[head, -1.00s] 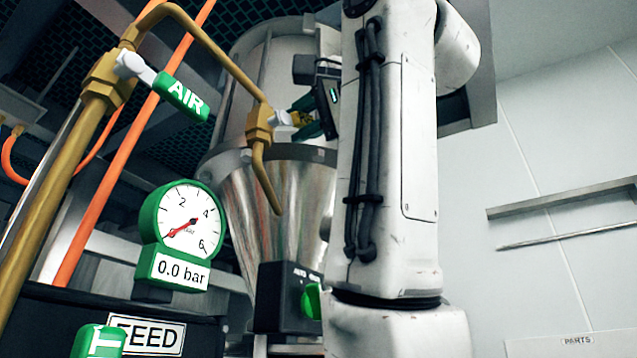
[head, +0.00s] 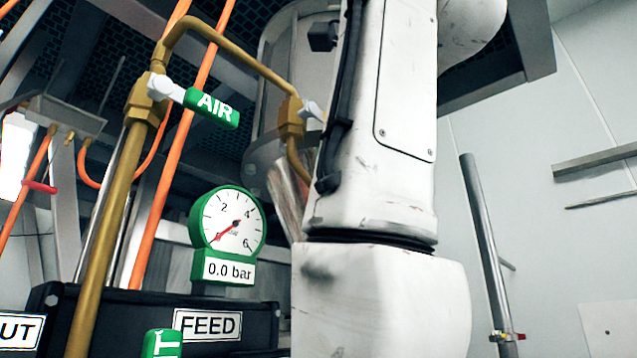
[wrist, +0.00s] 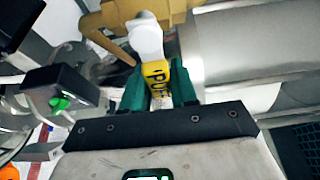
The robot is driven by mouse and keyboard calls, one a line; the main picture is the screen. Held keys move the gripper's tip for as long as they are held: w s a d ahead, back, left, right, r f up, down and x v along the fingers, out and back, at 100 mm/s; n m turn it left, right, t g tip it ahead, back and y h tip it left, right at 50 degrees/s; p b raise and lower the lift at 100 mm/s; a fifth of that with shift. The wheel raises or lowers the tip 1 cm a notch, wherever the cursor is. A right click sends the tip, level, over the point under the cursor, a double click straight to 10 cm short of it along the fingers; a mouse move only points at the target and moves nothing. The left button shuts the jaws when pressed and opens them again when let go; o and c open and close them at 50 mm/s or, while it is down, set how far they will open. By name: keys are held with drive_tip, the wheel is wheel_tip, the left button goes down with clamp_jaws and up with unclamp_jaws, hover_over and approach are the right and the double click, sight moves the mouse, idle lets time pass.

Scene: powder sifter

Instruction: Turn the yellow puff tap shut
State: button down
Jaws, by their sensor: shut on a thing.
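The yellow puff tap (wrist: 157,72) has a yellow lever with dark lettering on a white neck, joined to a brass valve body (wrist: 135,12). In the wrist view my gripper (wrist: 158,90) has its green fingers on both sides of the yellow lever, shut on it. In the head view the brass body (head: 291,118) and white neck (head: 312,110) show left of my arm. The yellow lever and my gripper are hidden there behind my arm.
A green-handled AIR tap (head: 211,108) sits on the brass pipe at left. A green gauge (head: 228,225) reads 0.0 bar. A black box (wrist: 62,92) with a green knob lies left of my gripper in the wrist view. A grey post (head: 485,250) stands at right.

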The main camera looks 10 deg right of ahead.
drive_tip(key=shift+f, duration=0.1)
drive_tip(key=c, duration=1)
unclamp_jaws()
drive_tip(key=shift+o, duration=0.2)
drive_tip(key=b+v, duration=0.4)
drive_tip(key=v, duration=0.6)
drive_tip(key=shift+s, duration=0.4)
